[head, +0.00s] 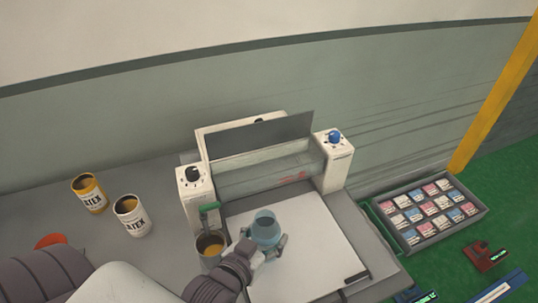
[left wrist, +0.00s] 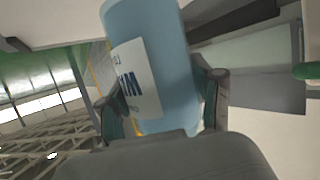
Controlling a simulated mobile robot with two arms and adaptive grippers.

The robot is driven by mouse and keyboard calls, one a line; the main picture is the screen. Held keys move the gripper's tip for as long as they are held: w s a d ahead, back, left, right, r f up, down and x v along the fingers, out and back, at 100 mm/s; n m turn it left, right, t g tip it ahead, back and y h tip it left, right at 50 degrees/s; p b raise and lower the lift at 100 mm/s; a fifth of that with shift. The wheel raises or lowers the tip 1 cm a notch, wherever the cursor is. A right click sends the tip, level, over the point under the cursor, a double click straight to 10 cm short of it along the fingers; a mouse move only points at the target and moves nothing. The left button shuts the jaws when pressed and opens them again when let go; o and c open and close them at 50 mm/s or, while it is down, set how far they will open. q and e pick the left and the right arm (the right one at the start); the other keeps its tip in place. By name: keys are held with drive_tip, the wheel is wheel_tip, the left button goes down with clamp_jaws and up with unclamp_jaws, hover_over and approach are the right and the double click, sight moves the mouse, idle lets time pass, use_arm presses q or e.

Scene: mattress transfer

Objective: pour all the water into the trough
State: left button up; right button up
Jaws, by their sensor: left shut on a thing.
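My left gripper (head: 264,243) is shut on a light-blue water container (head: 266,225), with one finger on each side. In the head view the container is over the white sheet in front of the machine, its round top facing the camera. In the left wrist view the container (left wrist: 165,60) has a white label with dark letters, partly cut off. The water inside cannot be made out. A trough-like glassy part (head: 262,178) lies between the machine's two white housings, behind the container and apart from it. My right gripper is not in view.
A can with brown contents and a green handle (head: 210,243) stands just left of my gripper. Yellow (head: 90,195) and white (head: 131,217) paint cans stand further left. A dark raised panel (head: 262,138) is above the trough. A tray of small packets (head: 424,238) is at right.

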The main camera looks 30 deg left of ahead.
use_arm(q)
drive_tip(key=w+d+r+p, duration=0.1)
drive_tip(key=w+r+p, duration=0.2)
drive_tip(key=w, duration=0.5)
drive_tip(key=w+d+r+p, duration=0.1)
drive_tip(key=w+r+p, duration=0.2)
drive_tip(key=w+p, duration=0.3)
drive_tip(key=w, duration=0.3)
drive_tip(key=shift+r+m+h, duration=0.3)
drive_tip(key=shift+r, duration=0.05)
drive_tip(key=shift+r, duration=0.1)
drive_tip(key=shift+w+a+r+n+h+b, duration=0.1)
drive_tip(key=shift+a+r+n+h+b, duration=0.45)
drive_tip(key=shift+n+h+b, duration=0.4)
drive_tip(key=shift+w+a+r+n+h+b, duration=0.1)
drive_tip(key=shift+a+r+n+h+b, duration=0.5)
drive_tip(key=shift+n+b, duration=0.65)
